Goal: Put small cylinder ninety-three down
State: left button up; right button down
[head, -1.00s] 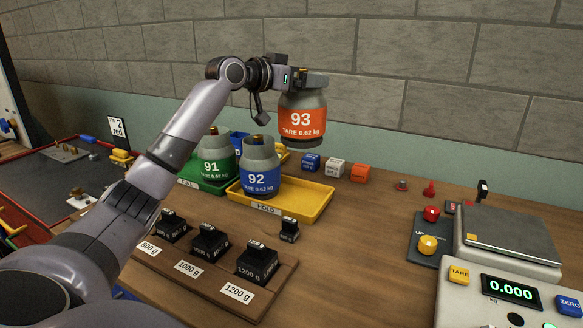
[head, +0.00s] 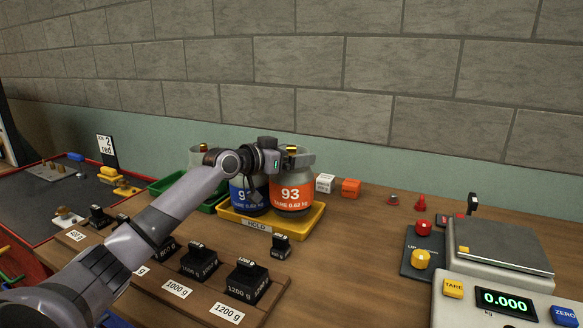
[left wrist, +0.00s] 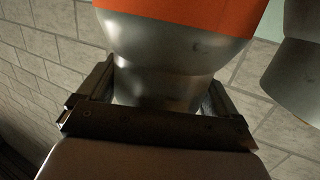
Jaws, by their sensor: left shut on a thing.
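Small cylinder 93 (head: 291,195), grey with an orange band, is upright at the right part of the yellow HOLD tray (head: 313,220). Whether its base touches the tray floor I cannot tell. My left gripper (head: 292,158) is shut on its neck; the left wrist view shows the jaws (left wrist: 155,115) on both sides of the grey neck (left wrist: 155,75). Blue-banded cylinder 92 (head: 247,195) stands just left of it in the same tray, partly hidden by my arm. My right gripper is not in view.
A green tray (head: 165,186) is behind my arm on the left. Black weights (head: 247,278) stand on a wooden rack in front. A scale (head: 500,245) reading 0.000 is at the right.

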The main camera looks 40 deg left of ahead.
pick_arm(q)
jog(key=shift+f, duration=1.45)
jog(key=shift+f, duration=0.15)
jog(key=o, duration=1.7)
jog(key=shift+f, duration=0.15)
jog(key=shift+s+a+r+b, duration=0.15)
jog(key=shift+s+r+b, duration=0.2)
jog(key=shift+s, duration=1.65)
jog(key=shift+s+a+r+b, duration=0.2)
jog(key=shift+s+r+b, duration=0.15)
jog(key=shift+s, duration=1.6)
jog(key=shift+s+a+r+b, duration=0.15)
jog(key=shift+s+r+b, duration=0.2)
jog(key=shift+s, duration=1.65)
